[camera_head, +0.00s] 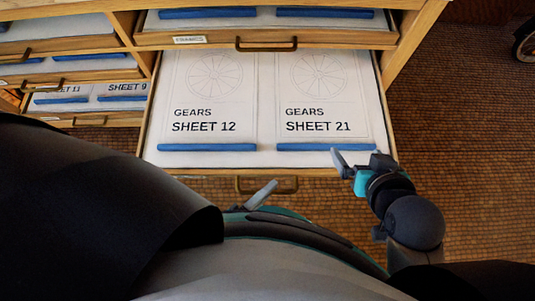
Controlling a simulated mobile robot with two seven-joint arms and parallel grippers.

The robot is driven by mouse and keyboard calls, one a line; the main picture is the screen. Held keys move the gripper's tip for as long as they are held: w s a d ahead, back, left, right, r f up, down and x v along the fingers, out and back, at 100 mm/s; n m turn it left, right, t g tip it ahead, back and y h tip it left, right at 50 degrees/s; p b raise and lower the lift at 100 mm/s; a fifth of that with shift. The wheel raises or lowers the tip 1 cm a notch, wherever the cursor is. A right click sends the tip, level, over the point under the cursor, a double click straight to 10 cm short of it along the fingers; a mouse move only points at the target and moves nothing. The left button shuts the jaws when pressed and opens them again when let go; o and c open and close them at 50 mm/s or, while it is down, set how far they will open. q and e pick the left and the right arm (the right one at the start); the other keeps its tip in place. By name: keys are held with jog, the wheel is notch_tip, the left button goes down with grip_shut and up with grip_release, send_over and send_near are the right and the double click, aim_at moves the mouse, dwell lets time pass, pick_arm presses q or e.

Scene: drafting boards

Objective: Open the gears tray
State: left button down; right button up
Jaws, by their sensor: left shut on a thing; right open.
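The gears tray (263,104) is pulled out of the wooden cabinet. Two sheets lie in it, GEARS SHEET 12 (208,100) and GEARS SHEET 21 (318,98), each with a blue bar along its front edge. The tray's brass handle (285,187) is on its front face. My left gripper (261,194) is shut on this handle; my own body hides most of it. My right gripper (359,160) is open and empty, over the front right part of the tray, near the right end of the blue bar.
The frames tray (189,40) is directly above, pulled out less. Other trays with blue bars, one showing SHEET 11 and SHEET 9 (82,104), are on the left. The brown tiled floor (470,120) is clear on the right; part of a wheel (525,42) shows at top right.

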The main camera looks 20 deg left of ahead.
pick_arm(q)
jog(key=shift+s, duration=0.2)
pick_arm(e)
jog(key=shift+s, duration=0.1)
pick_arm(q)
jog(key=c, duration=0.9)
grip_release()
jog(key=shift+s, duration=0.1)
jog(key=p+v, duration=0.2)
jog(key=v, duration=1.3)
pick_arm(e)
jog(key=shift+s+d+r+m+g+h, duration=0.15)
jog(key=shift+s+d+g+h, duration=0.3)
jog(key=shift+s+d+g, duration=0.55)
jog(key=shift+s+d+r+m+g+h, duration=0.15)
jog(key=shift+s+d+g+h, duration=0.3)
jog(key=shift+s+d+g, duration=0.45)
jog(key=shift+d+f, duration=0.1)
jog(key=shift+d, duration=0.1)
